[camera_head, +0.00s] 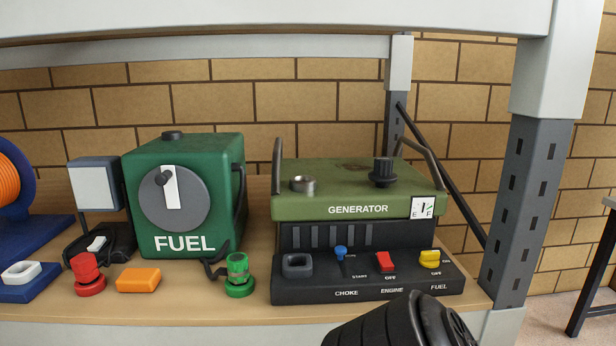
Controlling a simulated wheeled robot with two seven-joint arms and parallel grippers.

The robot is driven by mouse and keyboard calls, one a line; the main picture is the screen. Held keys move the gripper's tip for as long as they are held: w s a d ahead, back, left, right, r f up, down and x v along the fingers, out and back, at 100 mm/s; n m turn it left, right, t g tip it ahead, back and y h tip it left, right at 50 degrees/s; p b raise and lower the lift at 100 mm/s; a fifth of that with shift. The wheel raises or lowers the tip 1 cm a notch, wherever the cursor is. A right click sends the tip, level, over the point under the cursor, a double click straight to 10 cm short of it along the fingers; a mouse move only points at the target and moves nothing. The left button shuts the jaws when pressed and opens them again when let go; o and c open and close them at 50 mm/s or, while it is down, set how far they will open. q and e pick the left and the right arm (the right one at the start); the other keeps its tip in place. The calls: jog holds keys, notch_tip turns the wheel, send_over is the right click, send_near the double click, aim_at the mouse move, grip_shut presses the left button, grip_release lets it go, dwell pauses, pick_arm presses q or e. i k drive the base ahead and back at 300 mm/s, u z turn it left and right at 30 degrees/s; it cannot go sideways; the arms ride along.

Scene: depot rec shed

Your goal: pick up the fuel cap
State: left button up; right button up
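The fuel cap appears to be the black ribbed cap (383,172) standing on the right part of the green generator's top (345,199). Left of it on the same top is an open metal filler neck (303,184), with nothing on it. The cap stands apart from the neck. A black ribbed part, which looks like one of my arms, shows at the bottom edge in front of the generator. No gripper fingers are visible, and nothing touches the cap.
The generator's raised handles (278,165) flank its top. A green FUEL box (218,208) with a dial stands to the left. Red (88,275) and green fittings (239,277) and an orange block (138,280) lie in front. A shelf beam (280,18) spans above; a post (527,205) stands right.

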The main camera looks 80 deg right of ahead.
aim_at(382, 175)
jog(key=i, duration=0.45)
jog(key=z, duration=0.95)
